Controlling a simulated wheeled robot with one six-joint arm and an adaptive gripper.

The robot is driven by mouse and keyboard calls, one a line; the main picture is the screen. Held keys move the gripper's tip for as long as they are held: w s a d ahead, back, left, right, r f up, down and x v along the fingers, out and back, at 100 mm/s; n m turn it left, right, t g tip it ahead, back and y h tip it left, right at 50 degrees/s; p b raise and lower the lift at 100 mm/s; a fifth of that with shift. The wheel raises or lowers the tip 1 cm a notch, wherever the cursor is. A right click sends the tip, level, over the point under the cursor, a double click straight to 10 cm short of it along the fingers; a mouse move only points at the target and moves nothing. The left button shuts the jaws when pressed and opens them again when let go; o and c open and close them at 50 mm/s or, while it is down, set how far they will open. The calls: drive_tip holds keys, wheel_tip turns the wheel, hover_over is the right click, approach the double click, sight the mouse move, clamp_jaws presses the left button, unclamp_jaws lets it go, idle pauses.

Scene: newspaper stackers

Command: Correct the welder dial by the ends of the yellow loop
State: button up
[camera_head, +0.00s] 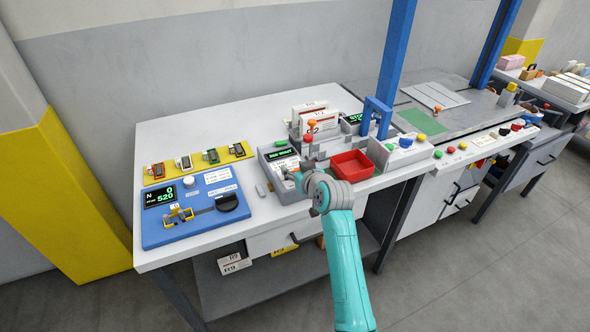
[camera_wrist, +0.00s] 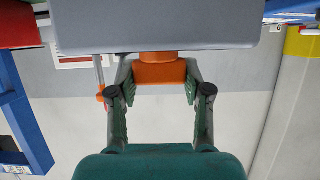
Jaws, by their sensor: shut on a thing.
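The grey machine with a green-lettered display (camera_head: 280,155), which I take for the welder, stands on the white bench; the display text is too small to read surely. In the wrist view an orange block or knob (camera_wrist: 161,73) sits under a grey body (camera_wrist: 160,25). My gripper (camera_wrist: 160,88) is shut on this orange part, a finger at each side. In the head view my gripper (camera_head: 296,178) is at the grey machine's right front, and my arm hides part of it. A small yellow piece (camera_head: 178,214) is on the blue tester; I cannot tell whether it is the yellow loop.
The blue tester (camera_head: 160,238) and a yellow strip with several coloured clips (camera_head: 200,159) lie to the left. A red tray (camera_head: 352,166) is close right of my gripper. Blue posts (camera_head: 397,45) rise behind.

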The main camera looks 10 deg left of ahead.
drive_tip(key=shift+f, duration=0.1)
drive_tip(key=o, duration=1.2)
drive_tip(key=v, duration=1.2)
